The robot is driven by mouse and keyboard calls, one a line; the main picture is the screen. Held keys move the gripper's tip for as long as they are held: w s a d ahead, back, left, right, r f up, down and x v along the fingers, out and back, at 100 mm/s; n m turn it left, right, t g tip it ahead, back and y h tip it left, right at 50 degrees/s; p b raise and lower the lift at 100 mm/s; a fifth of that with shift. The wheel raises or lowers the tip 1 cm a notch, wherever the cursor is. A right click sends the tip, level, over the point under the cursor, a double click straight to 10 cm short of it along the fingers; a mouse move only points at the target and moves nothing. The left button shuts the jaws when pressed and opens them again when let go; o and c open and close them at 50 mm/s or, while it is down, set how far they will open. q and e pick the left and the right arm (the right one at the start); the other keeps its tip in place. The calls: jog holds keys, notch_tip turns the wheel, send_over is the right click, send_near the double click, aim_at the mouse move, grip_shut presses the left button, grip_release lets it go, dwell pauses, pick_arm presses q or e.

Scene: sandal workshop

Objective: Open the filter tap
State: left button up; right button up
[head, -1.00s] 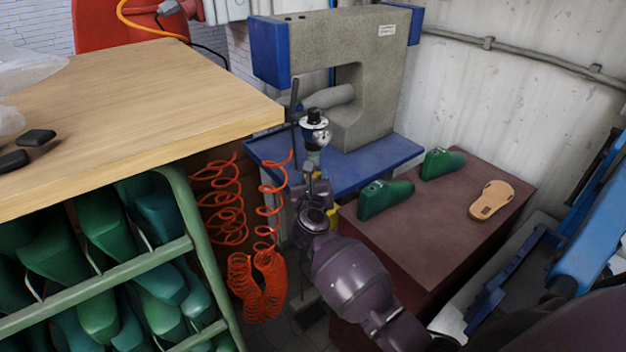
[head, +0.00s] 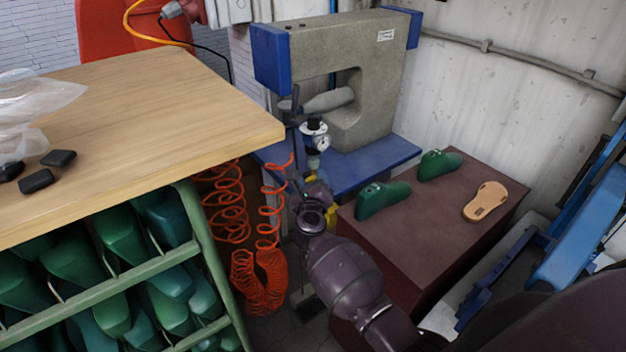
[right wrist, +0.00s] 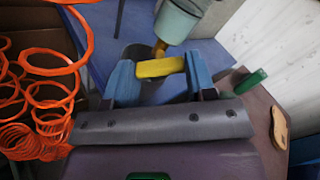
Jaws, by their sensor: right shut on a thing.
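The filter (head: 314,140) with its round gauge and black top knob stands on a dark post beside the grey press. Its pale bowl (right wrist: 177,20) shows at the top of the right wrist view, with a brass fitting below. The tap's yellow handle (right wrist: 160,67) lies crosswise between the two blue fingers of my right gripper (right wrist: 160,80), which is shut on it. In the head view my right gripper (head: 314,187) is below the filter, partly hidden by its own wrist. I cannot tell how far the tap is turned. My left gripper is out of view.
Orange coiled hoses (head: 262,270) hang just left of my right gripper. The wooden table (head: 190,100) and green rack (head: 203,240) are at left. A brown box (head: 420,235) with green lasts and a tan sole (head: 486,201) stands close at right. The press (head: 375,95) is behind.

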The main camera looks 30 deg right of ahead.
jog(key=o, duration=0.9)
jog(key=shift+o, duration=0.2)
jog(key=v, duration=1)
jog(key=shift+s+a, duration=0.2)
jog(key=shift+s, duration=0.15)
